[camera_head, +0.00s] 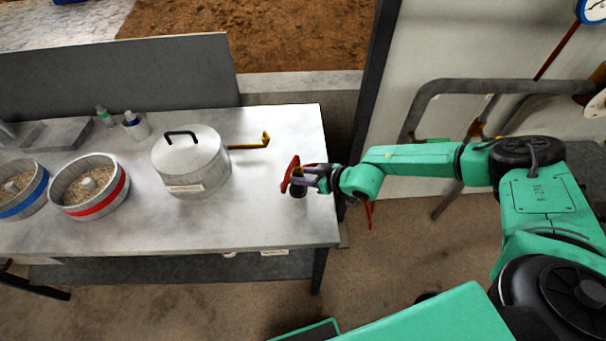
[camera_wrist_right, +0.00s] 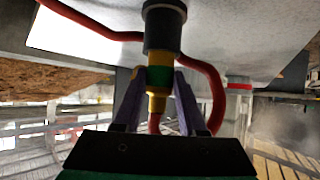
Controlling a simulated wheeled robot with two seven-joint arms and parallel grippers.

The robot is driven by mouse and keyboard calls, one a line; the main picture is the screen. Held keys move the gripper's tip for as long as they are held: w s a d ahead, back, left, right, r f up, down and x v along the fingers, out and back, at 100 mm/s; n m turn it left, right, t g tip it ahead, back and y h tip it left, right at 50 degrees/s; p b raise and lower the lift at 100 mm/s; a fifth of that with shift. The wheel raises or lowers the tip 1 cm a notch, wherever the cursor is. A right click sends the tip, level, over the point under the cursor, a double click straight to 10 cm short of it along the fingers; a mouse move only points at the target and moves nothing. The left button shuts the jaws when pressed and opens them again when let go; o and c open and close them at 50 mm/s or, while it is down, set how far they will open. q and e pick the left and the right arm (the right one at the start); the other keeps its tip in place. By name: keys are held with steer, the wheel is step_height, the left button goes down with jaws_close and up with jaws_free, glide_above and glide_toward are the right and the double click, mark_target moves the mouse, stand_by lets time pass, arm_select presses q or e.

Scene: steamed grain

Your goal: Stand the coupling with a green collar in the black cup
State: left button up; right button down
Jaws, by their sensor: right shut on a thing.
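My right gripper (camera_head: 318,178) is at the right end of the table. In the right wrist view its two purple-grey fingers (camera_wrist_right: 158,100) are shut on a yellow coupling with a green collar (camera_wrist_right: 160,78). A red hose (camera_wrist_right: 216,95) loops close beside the fingers. A dark cylinder (camera_wrist_right: 165,30) meets the far end of the coupling. It also shows as a dark piece (camera_head: 298,191) just below the gripper in the head view. I cannot tell whether it is the black cup or part of the coupling. My left gripper is not in view.
A lidded pot (camera_head: 190,165) stands on the grey table (camera_head: 250,225), with a yellow handle-like piece (camera_head: 250,145) beside it. Two grain-filled steamer rings, red-banded (camera_head: 122,190) and blue-banded (camera_head: 40,192), stand further left. Small bottles (camera_head: 103,114) stand behind. The table's front right is clear.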

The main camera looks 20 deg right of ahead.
steer(key=shift+f+b, duration=0.6)
steer(key=shift+f, duration=0.1)
stand_by(0.3)
steer(key=shift+c, duration=2)
jaws_free()
steer(key=shift+s+d+r, duration=0.2)
steer(key=shift+s+r, duration=0.05)
steer(key=p+v, duration=0.5)
steer(key=v, duration=0.8)
steer(key=shift+s+r+p, duration=0.25)
steer(key=shift+s+p, duration=0.05)
steer(key=shift+p, duration=0.05)
